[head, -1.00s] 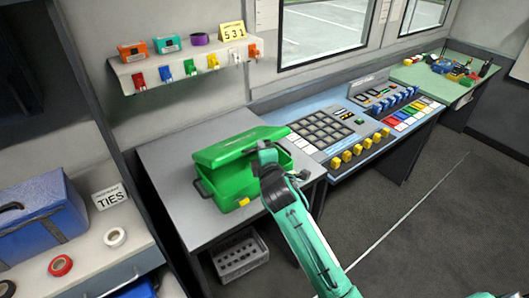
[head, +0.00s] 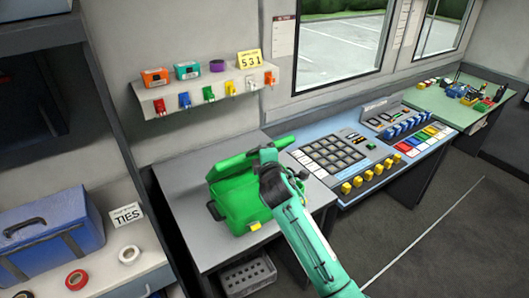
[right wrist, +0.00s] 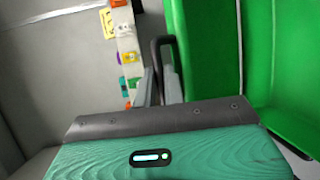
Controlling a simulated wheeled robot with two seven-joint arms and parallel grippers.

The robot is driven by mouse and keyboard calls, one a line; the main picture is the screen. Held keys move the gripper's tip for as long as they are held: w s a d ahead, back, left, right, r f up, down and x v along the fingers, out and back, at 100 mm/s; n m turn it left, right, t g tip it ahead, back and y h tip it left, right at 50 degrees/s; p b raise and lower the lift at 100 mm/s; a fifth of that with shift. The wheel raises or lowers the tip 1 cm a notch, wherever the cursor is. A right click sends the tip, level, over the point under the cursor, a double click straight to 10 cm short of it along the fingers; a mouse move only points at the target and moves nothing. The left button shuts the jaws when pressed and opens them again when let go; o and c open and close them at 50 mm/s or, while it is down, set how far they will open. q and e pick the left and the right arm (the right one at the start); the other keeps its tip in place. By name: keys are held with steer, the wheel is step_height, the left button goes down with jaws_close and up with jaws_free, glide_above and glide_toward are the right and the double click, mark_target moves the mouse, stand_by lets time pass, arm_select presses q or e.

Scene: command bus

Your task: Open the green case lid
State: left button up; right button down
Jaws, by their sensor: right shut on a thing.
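The green case (head: 243,211) stands on the grey table with a yellow latch (head: 255,226) low on its front. Its green lid (head: 232,164) is tilted up, partly open. My right gripper (head: 268,154) is at the lid's right front part, and my wrist and forearm hide the case's right side. In the right wrist view, the fingers (right wrist: 160,88) are shut at a dark loop (right wrist: 165,48) that looks like the lid's handle. Green panels of the case (right wrist: 202,50) fill the right side there. My left gripper is not in view.
A wall shelf (head: 205,92) with small boxes and coloured keys hangs behind the grey table (head: 180,172). A button console (head: 335,155) stands right of the case. A blue case (head: 48,235) and tape rolls lie on the left counter. A crate (head: 247,275) sits under the table.

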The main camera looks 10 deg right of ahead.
steer(key=shift+r, duration=0.15)
steer(key=c, duration=1.5)
jaws_free()
steer(key=shift+s, duration=0.1)
steer(key=shift+s, duration=0.1)
steer(key=s+b, duration=0.1)
steer(key=s, duration=0.3)
steer(key=s+b, duration=0.1)
steer(key=s, duration=0.4)
steer(key=s+r+b, duration=0.1)
steer(key=s+b, duration=0.1)
steer(key=s, duration=0.2)
steer(key=shift+s+a+r, duration=0.1)
steer(key=shift+s+a, duration=0.15)
steer(key=shift+s, duration=0.05)
